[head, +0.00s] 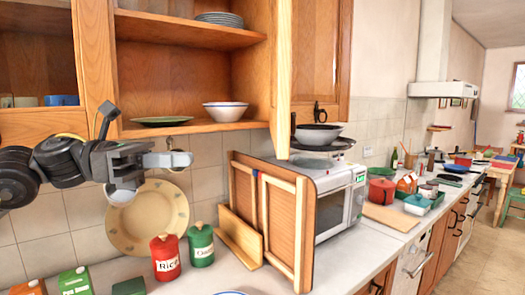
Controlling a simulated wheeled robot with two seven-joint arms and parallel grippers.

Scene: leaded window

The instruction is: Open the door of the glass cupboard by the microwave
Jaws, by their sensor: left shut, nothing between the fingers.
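The wooden cupboard (190,131) beside and above the microwave (340,200) has its middle section open to view, with plates and bowls on its shelves. A door (284,80) at the right side of this opening stands swung out toward me, seen almost edge-on; its glass face cannot be made out. My left gripper (180,160) is shut and empty, just below the cupboard's bottom edge, to the left of the door and apart from it. My right gripper is out of view.
A closed wooden door (318,50) with a dark ring handle is on the right. A red canister (165,257), a green canister (201,244) and a large plate (147,217) are on the counter below my gripper.

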